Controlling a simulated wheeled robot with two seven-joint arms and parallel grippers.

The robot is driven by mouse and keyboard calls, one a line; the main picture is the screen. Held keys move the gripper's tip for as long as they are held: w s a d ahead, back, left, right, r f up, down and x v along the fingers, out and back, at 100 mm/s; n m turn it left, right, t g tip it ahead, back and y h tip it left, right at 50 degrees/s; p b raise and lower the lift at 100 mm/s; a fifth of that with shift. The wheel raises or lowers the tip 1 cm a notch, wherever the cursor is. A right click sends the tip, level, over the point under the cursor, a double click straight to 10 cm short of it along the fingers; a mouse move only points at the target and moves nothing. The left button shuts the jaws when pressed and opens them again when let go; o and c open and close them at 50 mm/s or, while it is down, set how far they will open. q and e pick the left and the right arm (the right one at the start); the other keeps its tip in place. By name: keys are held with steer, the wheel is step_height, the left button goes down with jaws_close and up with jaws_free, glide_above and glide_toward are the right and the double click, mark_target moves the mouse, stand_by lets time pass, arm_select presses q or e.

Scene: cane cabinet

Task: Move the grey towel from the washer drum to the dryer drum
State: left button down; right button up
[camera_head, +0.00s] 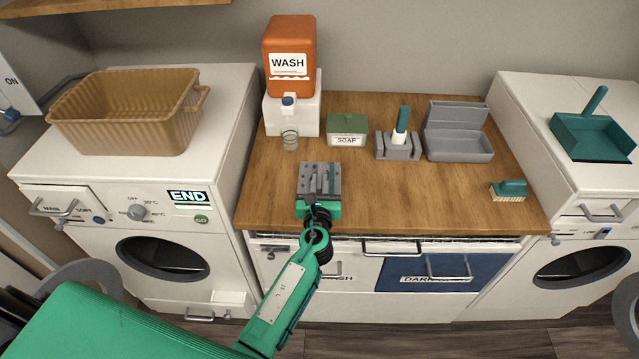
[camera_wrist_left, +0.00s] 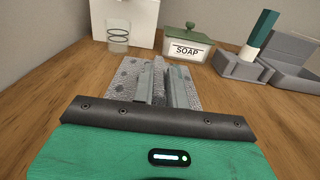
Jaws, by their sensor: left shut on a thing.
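The grey towel (camera_head: 305,172) is a small, dotted grey cloth at the wooden counter, and it also shows in the left wrist view (camera_wrist_left: 128,72). My left gripper (camera_head: 321,180) is shut on it; its fingers (camera_wrist_left: 168,85) lie across the cloth. I cannot tell whether the towel rests on the counter or hangs just above it. The washer drum (camera_head: 165,260) is a dark round opening at left, with its door (camera_head: 88,272) swung open to the left. The dryer drum (camera_head: 582,266) is a dark opening at right. My right gripper is not in view.
On the counter (camera_head: 420,205) stand an orange WASH dispenser (camera_head: 291,45), a glass (camera_head: 290,140), a green soap box (camera_head: 347,130), a brush holder (camera_head: 398,148), a grey open box (camera_head: 458,145) and a small brush (camera_head: 509,190). A basket (camera_head: 125,115) tops the washer; a dustpan (camera_head: 592,135) tops the dryer.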

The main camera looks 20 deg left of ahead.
arm_select(q)
steer(key=shift+f, duration=0.25)
steer(key=c, duration=1.4)
jaws_free()
steer(key=shift+r, duration=0.1)
steer(key=shift+r, duration=0.3)
steer(key=b+v, duration=0.2)
steer(key=v, duration=1)
steer(key=shift+f, duration=0.1)
